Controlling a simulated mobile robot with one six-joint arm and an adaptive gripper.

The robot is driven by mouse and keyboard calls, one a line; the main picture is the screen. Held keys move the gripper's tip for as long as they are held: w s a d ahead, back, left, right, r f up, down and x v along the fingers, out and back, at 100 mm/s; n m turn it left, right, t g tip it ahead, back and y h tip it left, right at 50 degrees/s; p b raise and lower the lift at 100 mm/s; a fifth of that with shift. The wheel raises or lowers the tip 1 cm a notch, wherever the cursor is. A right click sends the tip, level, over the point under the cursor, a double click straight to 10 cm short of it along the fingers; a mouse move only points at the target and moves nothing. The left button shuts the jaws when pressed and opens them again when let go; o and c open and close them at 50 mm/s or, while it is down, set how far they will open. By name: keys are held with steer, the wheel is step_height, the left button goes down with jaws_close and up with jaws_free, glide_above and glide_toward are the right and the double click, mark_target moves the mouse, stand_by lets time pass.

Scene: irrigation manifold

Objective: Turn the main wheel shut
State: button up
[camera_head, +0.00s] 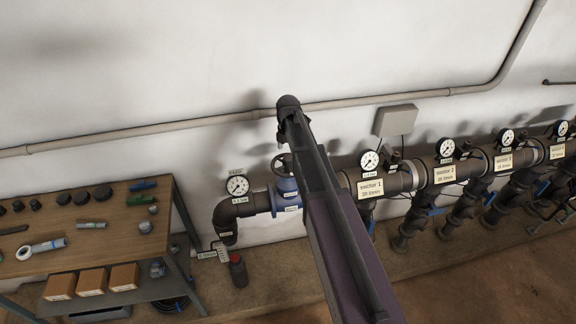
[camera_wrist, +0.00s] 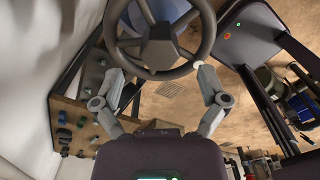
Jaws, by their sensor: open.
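The main wheel, a dark spoked handwheel (camera_head: 282,165), sits on the blue valve (camera_head: 287,191) in the head view, partly covered by my arm. In the wrist view the wheel (camera_wrist: 160,45) fills the top middle, its upper rim cut off by the frame. My gripper (camera_wrist: 158,74) is open, with its two grey fingers spread below and to either side of the wheel's lower rim. The right fingertip appears close to the rim; I cannot tell whether it touches. Nothing is held. The gripper does not show clearly in the head view.
A pipe manifold with labelled sectors (camera_head: 371,187) and gauges runs right of the valve. A gauge (camera_head: 238,186) stands to its left. A wooden workbench (camera_head: 75,250) with fittings is at left. A dark red-capped bottle (camera_head: 238,271) stands on the ledge below. A conduit crosses the wall.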

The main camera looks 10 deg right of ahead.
mark_target(288, 158)
steer(key=shift+f+b, duration=2.1)
steer(key=shift+f, duration=0.25)
steer(key=c, duration=1.1)
